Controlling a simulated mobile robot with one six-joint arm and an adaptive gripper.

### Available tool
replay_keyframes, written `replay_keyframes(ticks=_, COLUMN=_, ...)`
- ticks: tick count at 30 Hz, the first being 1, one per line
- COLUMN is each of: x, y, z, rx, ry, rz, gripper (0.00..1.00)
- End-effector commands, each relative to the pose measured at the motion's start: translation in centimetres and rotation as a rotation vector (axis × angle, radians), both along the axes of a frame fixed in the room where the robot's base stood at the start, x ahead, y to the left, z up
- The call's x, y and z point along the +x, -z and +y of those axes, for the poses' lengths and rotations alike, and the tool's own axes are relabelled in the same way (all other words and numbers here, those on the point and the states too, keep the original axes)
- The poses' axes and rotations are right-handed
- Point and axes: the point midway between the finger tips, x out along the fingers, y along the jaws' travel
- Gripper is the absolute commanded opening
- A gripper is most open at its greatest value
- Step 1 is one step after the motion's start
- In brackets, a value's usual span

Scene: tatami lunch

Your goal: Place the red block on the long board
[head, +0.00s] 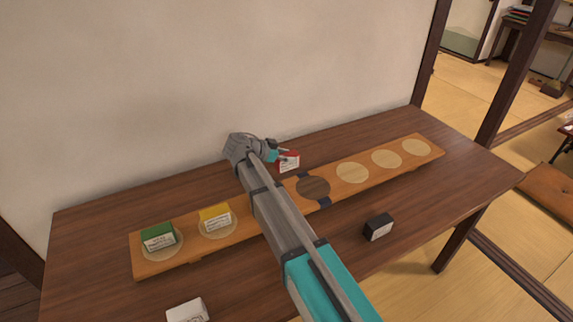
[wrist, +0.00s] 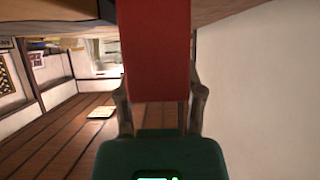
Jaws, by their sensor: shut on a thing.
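The red block (head: 289,162), with a white label on its front, is held in my gripper (head: 281,156) behind the long board in the head view. The red block also fills the upper middle of the wrist view (wrist: 156,50), between the two fingers of my gripper (wrist: 160,100). The long board (head: 260,218) lies across the table with a row of round spots. A green block (head: 158,236) and a yellow block (head: 215,218) stand on spots at its left. A dark spot (head: 313,187) and several pale spots to its right are bare. My arm hides part of the board.
A black block (head: 378,227) and a white block (head: 187,311) stand on the table (head: 450,192) in front of the board. A plain wall (head: 200,80) rises behind the table. The table's right end is clear.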

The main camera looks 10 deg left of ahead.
Motion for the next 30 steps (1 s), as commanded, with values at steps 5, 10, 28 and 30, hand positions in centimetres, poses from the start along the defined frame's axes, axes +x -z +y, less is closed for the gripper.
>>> replay_keyframes(ticks=5, x=0.4, y=0.8, z=0.3, rx=0.000, ry=0.000, rz=0.000, gripper=0.03)
replay_keyframes(ticks=10, x=0.7, y=2.2, z=0.5, rx=0.000, ry=0.000, rz=0.000, gripper=0.03)
replay_keyframes(ticks=28, x=0.7, y=4.0, z=0.5, rx=0.000, ry=-0.001, rz=0.000, gripper=0.03)
replay_keyframes(ticks=30, x=0.7, y=4.0, z=0.5, rx=0.000, ry=-0.001, rz=0.000, gripper=0.03)
